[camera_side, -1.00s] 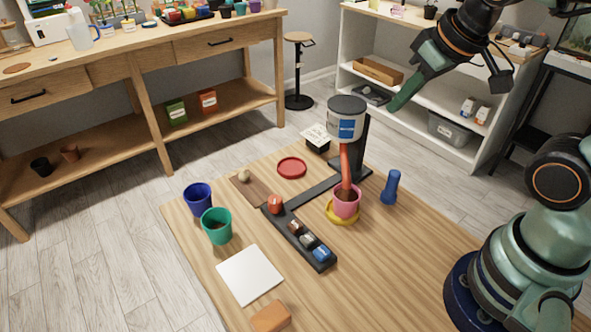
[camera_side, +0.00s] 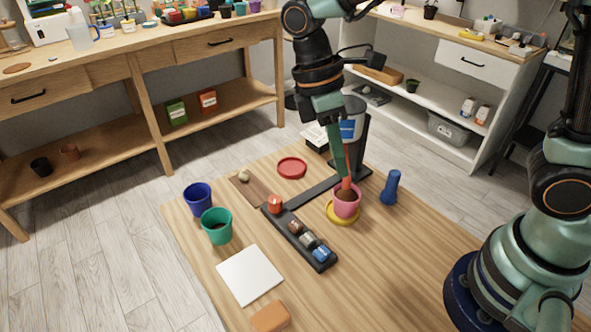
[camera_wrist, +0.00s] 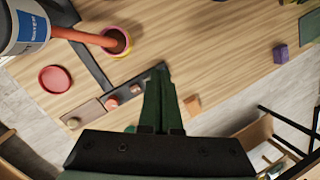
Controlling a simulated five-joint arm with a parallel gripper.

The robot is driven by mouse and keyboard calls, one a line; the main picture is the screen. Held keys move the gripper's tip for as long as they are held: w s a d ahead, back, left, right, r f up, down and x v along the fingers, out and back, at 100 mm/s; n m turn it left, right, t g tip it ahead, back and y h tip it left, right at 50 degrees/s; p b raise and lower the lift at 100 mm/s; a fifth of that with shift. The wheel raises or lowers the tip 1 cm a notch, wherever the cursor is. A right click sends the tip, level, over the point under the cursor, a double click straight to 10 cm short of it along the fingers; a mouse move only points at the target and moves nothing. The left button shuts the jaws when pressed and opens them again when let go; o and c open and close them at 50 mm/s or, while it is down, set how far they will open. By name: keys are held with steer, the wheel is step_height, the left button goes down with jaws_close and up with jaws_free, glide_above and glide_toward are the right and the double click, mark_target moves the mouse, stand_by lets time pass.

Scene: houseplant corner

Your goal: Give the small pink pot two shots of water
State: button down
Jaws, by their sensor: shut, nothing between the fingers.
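The small pink pot (camera_side: 346,207) holds dark soil and stands on a yellow saucer (camera_side: 331,217). In the wrist view the pot (camera_wrist: 126,42) is at the upper left. My gripper (camera_side: 341,182) is shut and empty, above the table. In the wrist view its fingers (camera_wrist: 158,72) cover the bar's end.
A blue pot (camera_side: 198,197), a green pot (camera_side: 217,228), a white square (camera_side: 249,275) and an orange block (camera_side: 270,317) stand left and in front. A red saucer (camera_side: 292,168) lies behind the bar. A blue bottle-like object (camera_side: 391,187) stands right of the pink pot.

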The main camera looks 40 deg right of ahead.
mark_target(318, 251)
steer(key=s+a+f+n+g+h, duration=0.2)
steer(key=a+f+n+g, duration=0.1)
steer(key=a+f+n, duration=0.2)
steer(key=shift+s+h, duration=0.15)
steer(key=shift+h, duration=0.25)
steer(key=shift+a, duration=0.1)
steer(key=shift+f, duration=4.35)
steer(key=shift+f, duration=0.1)
steer(key=shift+f, duration=0.35)
steer(key=shift+f, duration=0.5)
steer(key=shift+r, duration=0.95)
